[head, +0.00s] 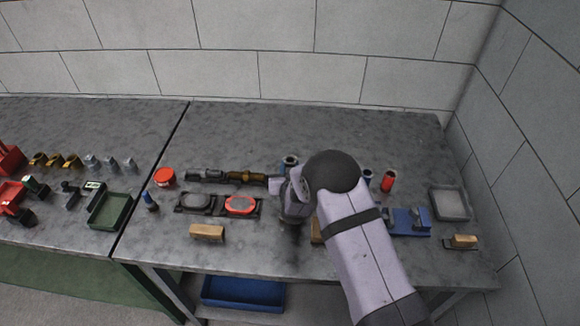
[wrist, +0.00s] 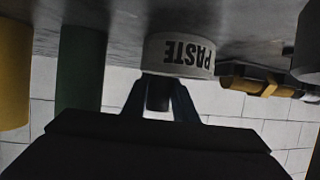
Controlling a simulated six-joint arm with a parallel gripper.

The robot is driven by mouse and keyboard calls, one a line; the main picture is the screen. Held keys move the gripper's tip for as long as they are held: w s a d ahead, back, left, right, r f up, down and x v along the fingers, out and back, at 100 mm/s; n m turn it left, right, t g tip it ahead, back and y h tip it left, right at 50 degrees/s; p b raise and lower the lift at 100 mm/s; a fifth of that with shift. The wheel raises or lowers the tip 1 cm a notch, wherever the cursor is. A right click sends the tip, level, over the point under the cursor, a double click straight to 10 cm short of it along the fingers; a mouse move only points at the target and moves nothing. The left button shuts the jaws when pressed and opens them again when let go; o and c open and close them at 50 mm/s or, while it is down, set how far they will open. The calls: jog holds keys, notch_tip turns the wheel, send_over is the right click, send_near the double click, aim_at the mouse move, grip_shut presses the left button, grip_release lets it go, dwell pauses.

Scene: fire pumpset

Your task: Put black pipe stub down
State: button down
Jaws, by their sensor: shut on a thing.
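My gripper (wrist: 158,103) is shut on the black pipe stub (wrist: 158,92), which shows as a short dark piece between the two dark blue fingers in the wrist view. A white tin marked PASTE (wrist: 178,55) stands right behind the stub in that view and covers what lies beyond. In the head view my gripper (head: 291,208) is low over the front middle of the grey bench (head: 330,128), partly hidden by my arm. The stub cannot be made out there. I cannot tell whether it touches the bench.
A dark pipe assembly with a brass part (head: 246,177) lies left of my gripper. A red disc (head: 240,205), a wooden block (head: 207,232) and a red tin (head: 165,177) are nearby. A blue fixture (head: 410,222) and grey tray (head: 450,203) stand right. The bench's back is clear.

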jog(key=shift+f, duration=0.1)
jog(key=c, duration=1.4)
grip_release()
jog(key=shift+c, duration=0.2)
jog(key=shift+r, duration=0.2)
jog(key=shift+s, duration=0.25)
jog(key=shift+o, duration=0.4)
jog(key=b+v, duration=0.2)
jog(key=v, duration=0.9)
jog(key=shift+s+d+r+b, duration=0.15)
jog(key=shift+s+b, duration=0.05)
jog(key=shift+b, duration=0.1)
